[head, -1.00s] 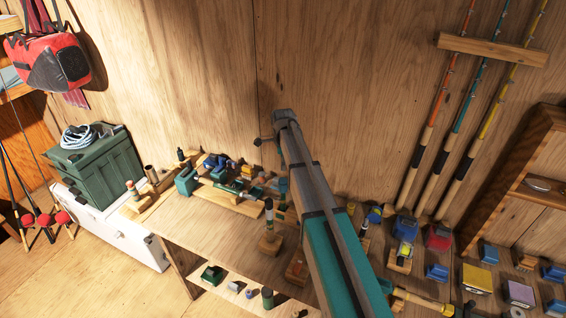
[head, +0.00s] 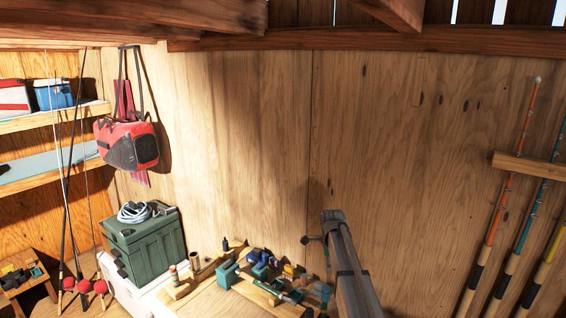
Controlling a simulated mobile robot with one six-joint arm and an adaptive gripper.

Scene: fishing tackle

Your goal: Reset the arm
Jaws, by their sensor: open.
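My arm (head: 352,270) rises from the bottom edge, right of centre, in the head view. Its grey links slant up and left to a rounded joint (head: 333,217) in front of the plywood wall. A small dark knob (head: 306,240) sticks out to the left of this joint. I cannot make out gripper fingers in this view. No held object shows at the visible end of the arm.
The workbench (head: 212,300) at the bottom carries blue and teal tackle (head: 262,260). A green box (head: 145,245) with coiled rope stands left. A red bag (head: 130,146) hangs on the wall. Rods (head: 508,200) stand right. The upper middle wall is clear.

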